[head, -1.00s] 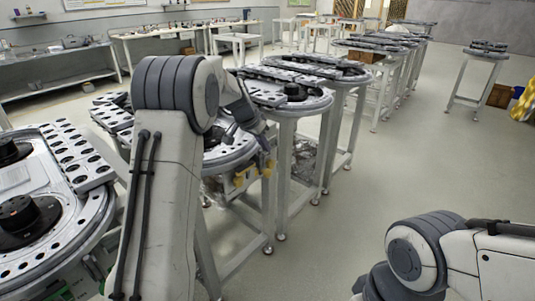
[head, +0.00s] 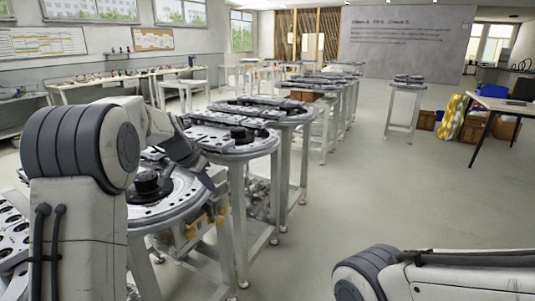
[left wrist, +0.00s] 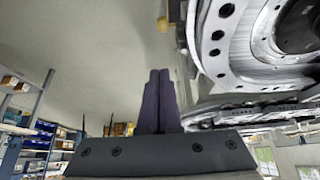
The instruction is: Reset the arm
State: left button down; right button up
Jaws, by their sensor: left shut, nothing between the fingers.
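My left arm comes in at the left of the head view, and its dark left gripper (head: 209,181) is beside the rim of a round grey track table (head: 178,208). I cannot tell whether it touches the rim. In the left wrist view the two dark fingers (left wrist: 158,98) lie together, shut, with nothing between them. That view also shows the perforated underside or edge of a round track piece (left wrist: 225,55) to the right of the fingers. My right arm shows at the lower right of the head view; its gripper is out of frame.
A row of round track tables (head: 262,118) runs away from me, left of centre. Grey floor (head: 345,200) is clear at centre right.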

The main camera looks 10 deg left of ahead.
pick_arm(q)
jog(key=s+d+f+m+g, duration=0.2)
jog(key=s+d+g, duration=0.1)
jog(key=s+d, duration=1.65)
jog(key=s+d+f+m+g+y, duration=0.1)
jog(key=s+f, duration=0.2)
jog(key=s, duration=0.8)
jog(key=s+d+f+g, duration=0.1)
jog(key=s+f+g, duration=0.1)
jog(key=s, duration=0.8)
notch_tip(320, 180, up, 14)
jog(key=p, duration=1.3)
jog(key=shift+d+f+p, duration=0.15)
jog(key=shift+f+p, duration=0.05)
jog(key=shift+p, duration=0.1)
